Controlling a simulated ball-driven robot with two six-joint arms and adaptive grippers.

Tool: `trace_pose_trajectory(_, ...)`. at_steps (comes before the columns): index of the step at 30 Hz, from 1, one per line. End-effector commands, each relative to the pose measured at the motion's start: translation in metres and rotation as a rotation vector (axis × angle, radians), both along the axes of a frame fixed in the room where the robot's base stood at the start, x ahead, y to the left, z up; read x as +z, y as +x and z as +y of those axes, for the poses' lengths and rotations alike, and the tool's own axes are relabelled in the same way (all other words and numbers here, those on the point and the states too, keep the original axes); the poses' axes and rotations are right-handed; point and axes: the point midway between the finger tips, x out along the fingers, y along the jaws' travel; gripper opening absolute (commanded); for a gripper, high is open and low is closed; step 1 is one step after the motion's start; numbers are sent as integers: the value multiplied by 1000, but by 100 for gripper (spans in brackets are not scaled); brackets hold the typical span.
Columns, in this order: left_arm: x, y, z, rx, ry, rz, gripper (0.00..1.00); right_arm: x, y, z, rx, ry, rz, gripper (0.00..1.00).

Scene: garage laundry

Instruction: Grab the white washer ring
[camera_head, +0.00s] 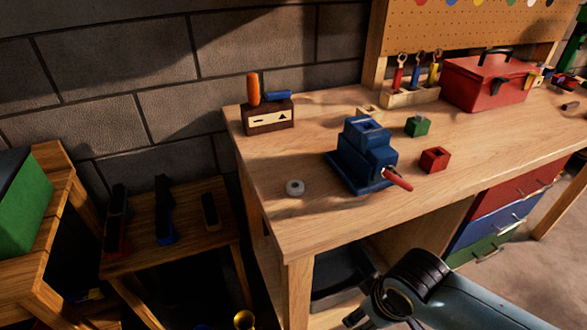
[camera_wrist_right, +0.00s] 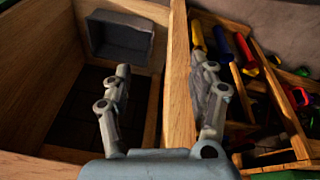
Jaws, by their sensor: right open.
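The white washer ring (camera_head: 295,187) lies flat on the workbench (camera_head: 275,225), near its left front corner, with a dark hole in its middle. It stands to the left of the blue vise (camera_head: 362,155) and apart from it. In the head view my right arm comes in at the bottom right, below the bench top. The right wrist view shows my right gripper (camera_wrist_right: 160,90) open, with nothing between its fingers. The ring is not in that wrist view. My left gripper is not in view.
A wooden block with an orange-handled tool (camera_head: 269,117) stands behind the ring. A green block (camera_head: 417,126), a red block (camera_head: 435,160) and a red toolbox (camera_head: 488,82) are further right. The wrist view shows a grey bin (camera_wrist_right: 120,38) and a wooden post (camera_wrist_right: 180,80) near the fingers.

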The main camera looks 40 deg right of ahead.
Motion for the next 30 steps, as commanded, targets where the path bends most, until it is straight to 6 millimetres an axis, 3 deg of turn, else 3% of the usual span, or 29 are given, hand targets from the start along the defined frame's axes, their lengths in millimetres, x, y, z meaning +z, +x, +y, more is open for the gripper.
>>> trace_pose_trajectory(1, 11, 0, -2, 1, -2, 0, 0, 27, 5, 1, 0, 1, -12, 59)
trace_pose_trajectory(9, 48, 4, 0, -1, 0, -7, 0, 146, 35, 8, -117, 32, -43, 59)
trace_pose_trajectory(12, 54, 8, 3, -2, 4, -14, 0, 159, 53, 8, -260, 68, -33, 59)
trace_pose_trajectory(20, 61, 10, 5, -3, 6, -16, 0, 169, 108, 4, -660, 151, -3, 59)
trace_pose_trajectory(26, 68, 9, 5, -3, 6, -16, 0, 186, 166, 0, -1072, 217, 29, 59)
trace_pose_trajectory(30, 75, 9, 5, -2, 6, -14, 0, 213, 213, -2, -1435, 254, 58, 59)
